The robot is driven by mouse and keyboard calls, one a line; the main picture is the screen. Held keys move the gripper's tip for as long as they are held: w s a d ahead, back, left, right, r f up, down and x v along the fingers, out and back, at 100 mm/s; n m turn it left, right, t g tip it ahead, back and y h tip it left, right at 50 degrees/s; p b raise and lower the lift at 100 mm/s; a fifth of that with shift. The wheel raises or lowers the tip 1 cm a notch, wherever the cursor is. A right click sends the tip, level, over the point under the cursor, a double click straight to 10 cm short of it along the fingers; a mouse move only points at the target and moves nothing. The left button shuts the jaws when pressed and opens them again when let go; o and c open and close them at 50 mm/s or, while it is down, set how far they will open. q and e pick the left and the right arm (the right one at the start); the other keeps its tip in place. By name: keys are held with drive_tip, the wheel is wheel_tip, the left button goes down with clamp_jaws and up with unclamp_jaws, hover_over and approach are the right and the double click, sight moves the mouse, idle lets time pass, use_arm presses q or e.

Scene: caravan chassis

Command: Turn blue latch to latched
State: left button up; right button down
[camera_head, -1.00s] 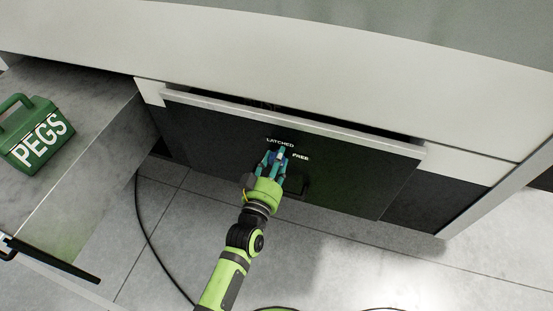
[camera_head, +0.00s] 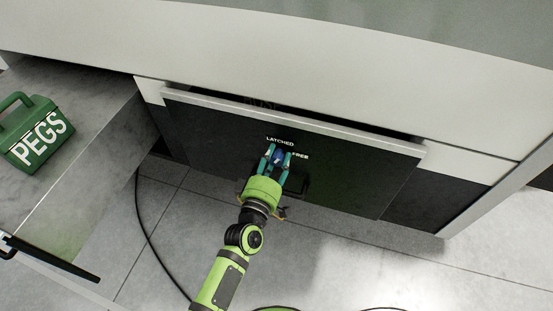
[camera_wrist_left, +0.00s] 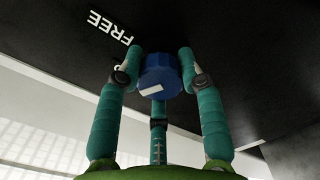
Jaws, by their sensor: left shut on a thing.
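The blue latch (camera_head: 279,156) is a small knob on the dark front panel, between the words LATCHED above it and FREE to its right. In the left wrist view the blue knob (camera_wrist_left: 160,76) is faceted and has a white mark on it. My left gripper (camera_head: 277,154) is shut on the knob, its teal fingers around its sides. The fingers partly hide the knob in the head view, and I cannot tell there which word the mark points to. My right gripper is not in view.
The dark panel (camera_head: 210,128) stands out slightly, with a gap behind its top edge. A dark handle (camera_head: 296,184) sits just below and right of the latch. An open grey drawer (camera_head: 110,120) with a green PEGS box (camera_head: 36,135) is at the left.

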use_arm(q)
drive_tip(key=n, duration=0.5)
drive_tip(key=shift+w+a+r+b, duration=0.2)
drive_tip(key=shift+a+r+b, duration=0.1)
drive_tip(key=shift+b, duration=0.1)
idle(0.4)
drive_tip(key=o, duration=1.2)
drive_tip(key=shift+c, duration=0.2)
drive_tip(key=shift+f, duration=0.25)
drive_tip(key=shift+s, duration=0.1)
drive_tip(key=shift+s+f, duration=0.1)
drive_tip(key=shift+s, duration=0.2)
drive_tip(key=v, duration=1.1)
